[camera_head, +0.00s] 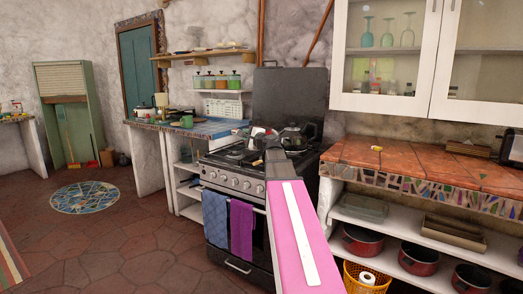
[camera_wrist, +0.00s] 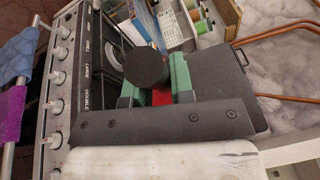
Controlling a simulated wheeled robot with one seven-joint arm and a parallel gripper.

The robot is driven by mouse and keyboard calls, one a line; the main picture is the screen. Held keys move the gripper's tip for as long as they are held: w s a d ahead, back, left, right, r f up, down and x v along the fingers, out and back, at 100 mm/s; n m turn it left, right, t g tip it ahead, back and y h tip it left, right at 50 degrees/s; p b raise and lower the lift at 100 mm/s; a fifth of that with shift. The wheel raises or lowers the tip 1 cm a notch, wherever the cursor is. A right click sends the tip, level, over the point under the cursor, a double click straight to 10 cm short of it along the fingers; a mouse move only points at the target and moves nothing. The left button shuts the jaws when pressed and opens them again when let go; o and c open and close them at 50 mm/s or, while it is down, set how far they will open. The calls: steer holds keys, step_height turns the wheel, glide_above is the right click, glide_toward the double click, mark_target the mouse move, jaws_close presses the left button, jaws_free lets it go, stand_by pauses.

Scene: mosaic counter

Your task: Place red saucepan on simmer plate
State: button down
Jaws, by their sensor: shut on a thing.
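In the wrist view my gripper (camera_wrist: 158,88) has its green fingers closed around a red piece (camera_wrist: 161,97), probably part of the red saucepan. Most of that piece is hidden by the gripper body. A dark round disc (camera_wrist: 145,66) shows just beyond the fingers; I cannot tell whether it is part of the held thing or the simmer plate. The black stove (camera_head: 238,172) is under and beyond the gripper; in the wrist view its knob panel (camera_wrist: 57,85) lies to the left. In the head view my pink arm reaches toward the stove top and hides much of it.
A dark kettle (camera_head: 295,137) stands on the stove's right side. A tiled counter (camera_head: 420,172) is to the right, with red pots (camera_head: 363,241) on the shelf below. A blue-topped counter (camera_head: 205,128) is to the left. Blue (camera_head: 215,215) and purple (camera_head: 241,228) towels hang in front.

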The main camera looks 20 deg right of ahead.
steer(key=w+d+f, duration=0.3)
steer(key=d+f, duration=0.7)
steer(key=shift+w+d+f, duration=0.2)
steer(key=shift+f, duration=0.15)
stand_by(0.3)
steer(key=c, duration=1)
jaws_free()
